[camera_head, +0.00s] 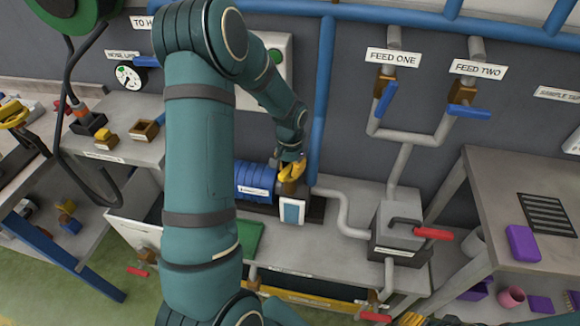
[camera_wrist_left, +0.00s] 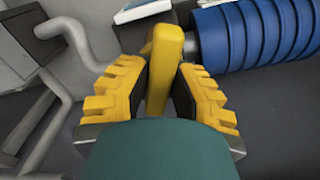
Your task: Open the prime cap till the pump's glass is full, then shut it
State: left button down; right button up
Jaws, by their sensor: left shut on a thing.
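The pump has a blue ribbed motor (camera_head: 254,178) and stands on the bench below the grey wall. Its glass (camera_head: 292,211) is a white-framed panel with a blue face at the front; I cannot tell the level exactly. My left gripper (camera_head: 291,170) reaches down over the pump. In the left wrist view its yellow fingers (camera_wrist_left: 160,85) are closed on both sides of a yellow bar-shaped part, which looks like the prime cap (camera_wrist_left: 163,60). The fingers hide much of it in the head view. Yellow tips at the bottom edge look like my right gripper (camera_head: 414,319), mostly cut off.
Blue valve handles (camera_head: 386,101) sit under the FEED ONE and FEED TWO signs. A grey box with a red handle (camera_head: 432,234) stands right of the pump, joined by a pipe (camera_head: 343,207). A side table (camera_head: 510,180) is at the right.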

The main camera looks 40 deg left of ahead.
aim_at(290, 167)
pick_arm(q)
jog(key=m+p, duration=0.1)
jog(key=m, duration=0.5)
jog(key=m+p, duration=0.2)
jog(key=m, duration=0.2)
jog(key=shift+m, duration=0.3)
jog(key=shift+s+f+m+p, duration=0.1)
jog(key=shift+m+p, duration=0.35)
jog(key=shift+m, duration=0.75)
jog(key=c, duration=0.8)
grip_release()
notch_tip(290, 167, up, 12)
jog(key=shift+r, duration=0.1)
